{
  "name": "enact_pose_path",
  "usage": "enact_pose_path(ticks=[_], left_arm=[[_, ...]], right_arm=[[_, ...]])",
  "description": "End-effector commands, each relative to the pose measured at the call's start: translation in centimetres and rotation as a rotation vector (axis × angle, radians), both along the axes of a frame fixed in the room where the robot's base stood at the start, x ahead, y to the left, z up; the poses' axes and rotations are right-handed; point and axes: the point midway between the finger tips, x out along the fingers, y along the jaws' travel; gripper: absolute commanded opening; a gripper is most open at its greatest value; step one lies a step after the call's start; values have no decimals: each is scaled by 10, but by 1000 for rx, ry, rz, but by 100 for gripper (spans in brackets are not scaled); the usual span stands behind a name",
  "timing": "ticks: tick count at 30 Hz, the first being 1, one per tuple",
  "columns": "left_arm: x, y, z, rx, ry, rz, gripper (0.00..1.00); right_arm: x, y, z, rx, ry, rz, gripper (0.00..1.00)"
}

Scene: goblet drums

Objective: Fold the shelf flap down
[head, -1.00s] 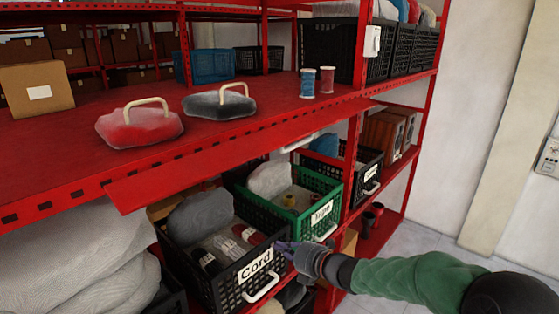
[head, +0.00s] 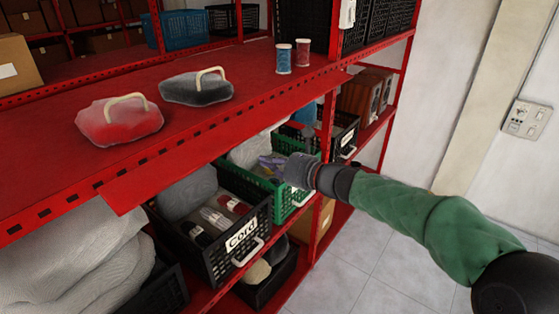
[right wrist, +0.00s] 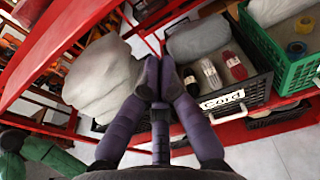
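The red shelf flap (head: 150,178) sticks out from the front edge of the upper shelf (head: 60,170), above the crates. It looks raised, roughly level with a slight tilt. My right gripper (head: 268,164) is below and to the right of the flap's middle, in front of the green crate (head: 283,207). It looks apart from the flap. In the right wrist view my right gripper's purple fingers (right wrist: 158,78) have their tips together, with nothing visible between them. My left gripper shows in neither view.
A black crate labelled Cord (head: 232,262) stands under the flap, left of the green crate. Red (head: 120,122) and dark (head: 197,90) handled bundles and two spools (head: 293,57) sit on the upper shelf. Floor (head: 355,262) to the right is clear.

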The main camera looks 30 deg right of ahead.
Motion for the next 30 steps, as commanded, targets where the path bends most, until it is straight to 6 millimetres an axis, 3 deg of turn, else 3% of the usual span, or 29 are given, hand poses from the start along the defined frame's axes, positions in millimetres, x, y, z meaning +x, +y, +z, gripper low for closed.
enact_pose_path(ticks=[7,9,15,30], left_arm=[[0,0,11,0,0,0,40],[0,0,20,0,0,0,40],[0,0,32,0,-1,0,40],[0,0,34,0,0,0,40]], right_arm=[[41,18,-4,1,1,2,0],[37,15,11,0,-2,-2,0],[33,13,28,1,0,-1,0],[31,13,33,2,1,-1,0]])
